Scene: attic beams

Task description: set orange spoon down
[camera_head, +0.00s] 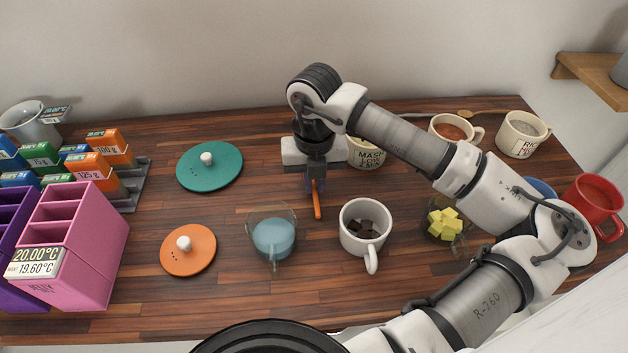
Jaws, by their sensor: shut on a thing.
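The orange spoon (317,203) hangs below my gripper (316,180) in the middle of the table. Its thin orange length points down toward the table, nearly upright. My gripper is shut on its upper part, which the fingers hide. I cannot tell whether the spoon's lower end touches the wooden table (335,315). It is between a glass cup with pale blue liquid (272,238) on the left and a white mug with dark chunks (365,228) on the right.
A teal lid (209,167) and an orange lid (188,250) lie at left. A pink box (80,240) stands beyond them. My arm spans the right side above a glass of yellow cubes (444,224); a red mug (592,205) stands far right. Open wood lies at front centre.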

